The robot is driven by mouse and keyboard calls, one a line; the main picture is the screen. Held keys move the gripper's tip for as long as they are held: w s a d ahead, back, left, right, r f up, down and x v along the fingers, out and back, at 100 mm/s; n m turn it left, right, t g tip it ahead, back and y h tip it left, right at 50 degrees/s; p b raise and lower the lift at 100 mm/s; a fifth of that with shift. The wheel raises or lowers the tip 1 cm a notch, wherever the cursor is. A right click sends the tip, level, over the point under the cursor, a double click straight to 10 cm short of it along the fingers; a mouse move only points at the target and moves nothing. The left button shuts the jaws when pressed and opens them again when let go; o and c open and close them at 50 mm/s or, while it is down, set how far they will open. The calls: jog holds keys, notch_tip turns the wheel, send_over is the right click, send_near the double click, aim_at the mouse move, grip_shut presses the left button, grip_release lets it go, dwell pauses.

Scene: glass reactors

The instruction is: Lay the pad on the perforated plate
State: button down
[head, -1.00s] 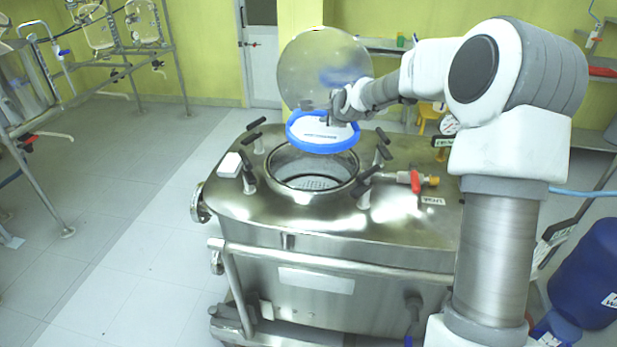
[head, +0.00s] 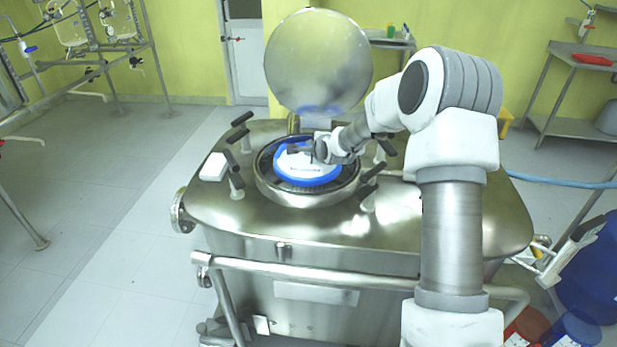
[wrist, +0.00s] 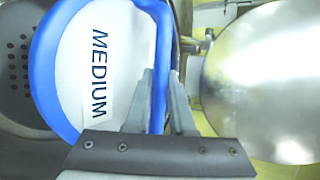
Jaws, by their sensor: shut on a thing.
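The pad is a white disc (head: 306,166) with a blue rim and a label reading MEDIUM; it also shows in the wrist view (wrist: 72,75). In the head view it is at the round opening of the steel vessel, within the outline of the opening's rim (head: 300,196). My gripper (head: 318,150) is shut on the pad's blue rim at the far right side; its two fingers (wrist: 162,100) straddle the rim in the wrist view. The perforated plate (wrist: 15,62) shows as a dark surface with holes left of the pad. The pad hides most of it. I cannot tell whether they touch.
The round lid (head: 318,62) stands open behind the opening. Black-handled clamps (head: 236,170) stand around the rim. A small white block (head: 214,167) lies on the vessel top at left. A blue drum (head: 592,262) stands on the floor at right.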

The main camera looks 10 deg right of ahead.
aim_at(309, 167)
jog(key=shift+f+b, duration=0.4)
jog(key=shift+f, duration=2.8)
jog(key=shift+f+b, duration=0.6)
jog(key=c, duration=0.8)
grip_release()
jog(key=shift+o, duration=0.2)
jog(key=shift+r+p, duration=0.45)
jog(key=p+v, duration=0.1)
jog(key=v, duration=1.1)
jog(key=shift+r+p, duration=0.1)
jog(key=shift+p, duration=0.3)
